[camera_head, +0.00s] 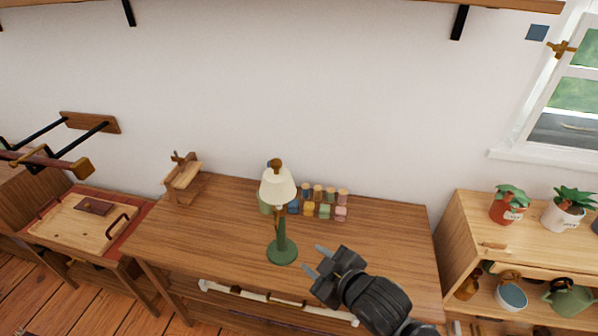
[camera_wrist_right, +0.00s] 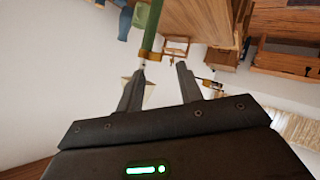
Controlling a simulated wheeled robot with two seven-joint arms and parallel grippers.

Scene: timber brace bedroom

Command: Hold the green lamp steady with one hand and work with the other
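The green lamp (camera_head: 282,251) stands upright on the wooden desk (camera_head: 190,246), with a round green base, a slim stem and a cream shade (camera_head: 277,188). My right gripper (camera_head: 315,262) is open and empty, just right of the lamp's base, its fingers pointing toward the lamp without visibly touching it. In the right wrist view the lamp's green stem (camera_wrist_right: 152,28) appears upside down beyond the open fingers (camera_wrist_right: 160,68), and the shade is partly hidden by one finger. My left gripper is not in view.
Several small colored jars (camera_head: 325,208) stand behind the lamp, and a small wooden stand (camera_head: 183,180) is at the desk's back left. A shelf unit (camera_head: 465,220) with potted plants (camera_head: 508,208) is on the right. The desk's left half is mostly clear.

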